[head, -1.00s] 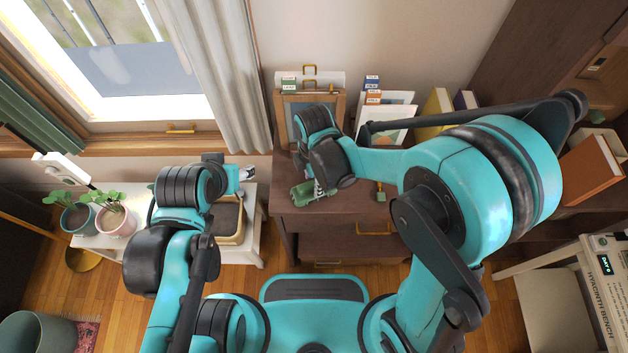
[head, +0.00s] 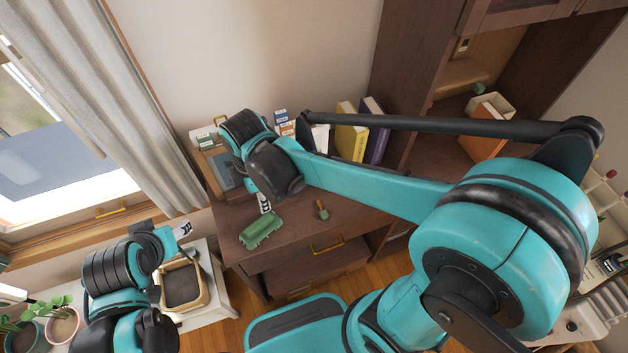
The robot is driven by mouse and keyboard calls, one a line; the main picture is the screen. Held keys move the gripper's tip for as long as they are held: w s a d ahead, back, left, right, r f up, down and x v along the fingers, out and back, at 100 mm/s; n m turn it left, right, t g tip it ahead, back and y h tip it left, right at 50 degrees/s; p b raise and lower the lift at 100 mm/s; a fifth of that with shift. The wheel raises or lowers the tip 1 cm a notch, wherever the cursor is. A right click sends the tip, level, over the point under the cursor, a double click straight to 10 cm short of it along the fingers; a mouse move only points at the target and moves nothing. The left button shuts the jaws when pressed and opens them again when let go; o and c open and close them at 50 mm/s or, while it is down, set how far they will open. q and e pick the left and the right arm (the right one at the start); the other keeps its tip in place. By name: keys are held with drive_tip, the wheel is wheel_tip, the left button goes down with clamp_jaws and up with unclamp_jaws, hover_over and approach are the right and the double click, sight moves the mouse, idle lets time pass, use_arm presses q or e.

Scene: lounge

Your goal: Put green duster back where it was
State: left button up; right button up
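A long green ridged object (head: 261,230) lies on the brown cabinet top (head: 290,234), near its front left edge. A smaller item with a green end and a yellowish end (head: 322,209) lies to its right. I cannot tell for sure which of the two is the duster. My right gripper (head: 265,206) hangs just behind the long green object, mostly hidden by its own wrist. Its fingers show only as a small pale tip, and I see nothing held. My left gripper (head: 186,229) is off to the left, above the white side table, with its fingers too small to read.
Yellow (head: 352,132) and purple (head: 377,132) books stand at the back of the cabinet, with a picture frame (head: 215,168) at its left. A sand-coloured tray (head: 199,297) sits on the white table. Tall dark shelving (head: 410,60) rises at the right.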

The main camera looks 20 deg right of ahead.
drive_tip(key=s+d+r+m+t, duration=0.2)
drive_tip(key=d+r+m+t, duration=0.1)
drive_tip(key=d+m, duration=0.4)
drive_tip(key=s+d+r+m+t, duration=0.3)
drive_tip(key=d+m, duration=0.5)
drive_tip(key=m, duration=0.4)
drive_tip(key=shift+s+d+m, duration=0.2)
drive_tip(key=shift+m, duration=0.1)
